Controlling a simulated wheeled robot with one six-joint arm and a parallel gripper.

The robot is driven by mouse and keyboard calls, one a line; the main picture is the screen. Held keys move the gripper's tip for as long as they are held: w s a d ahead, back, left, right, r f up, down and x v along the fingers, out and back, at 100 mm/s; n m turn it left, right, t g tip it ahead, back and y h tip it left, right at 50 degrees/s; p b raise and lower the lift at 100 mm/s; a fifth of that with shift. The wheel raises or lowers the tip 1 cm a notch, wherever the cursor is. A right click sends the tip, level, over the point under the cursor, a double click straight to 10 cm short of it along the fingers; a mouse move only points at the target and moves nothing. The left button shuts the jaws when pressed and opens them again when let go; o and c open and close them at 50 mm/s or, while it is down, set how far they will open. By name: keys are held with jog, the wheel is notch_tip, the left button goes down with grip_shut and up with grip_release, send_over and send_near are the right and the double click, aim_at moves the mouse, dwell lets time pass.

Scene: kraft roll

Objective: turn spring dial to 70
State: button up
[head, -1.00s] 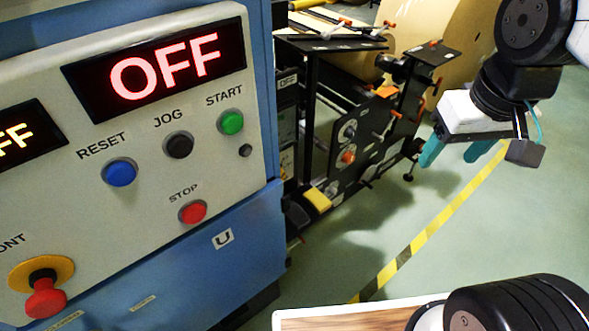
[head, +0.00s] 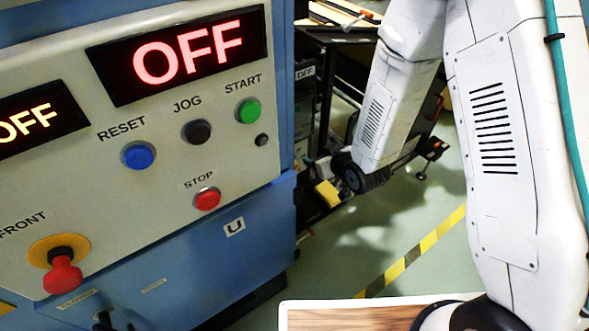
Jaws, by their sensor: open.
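No spring dial can be made out in the head view. The dark machine frame (head: 325,105) behind the blue cabinet is mostly covered by my white arm, including the area where knobs showed before. My arm reaches down and across in front of that frame, ending in a dark joint. My gripper does not show; it is hidden behind the arm or out of the picture.
The blue cabinet (head: 265,225) with its OFF display (head: 185,55), push buttons and red stop knob (head: 62,273) fills the left. A yellow block (head: 328,193) sits low by the frame. Green floor with a striped line (head: 425,240) lies open between.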

jog(key=s+a+f+t+y, duration=0.1)
jog(key=s+a+f+y, duration=0.15)
jog(key=f, duration=0.35)
jog(key=x, duration=0.7)
jog(key=shift+a+n, duration=0.3)
jog(key=shift+a, duration=0.15)
jog(key=shift+w+h, duration=0.1)
jog(key=shift+h, duration=0.15)
jog(key=c, duration=0.8)
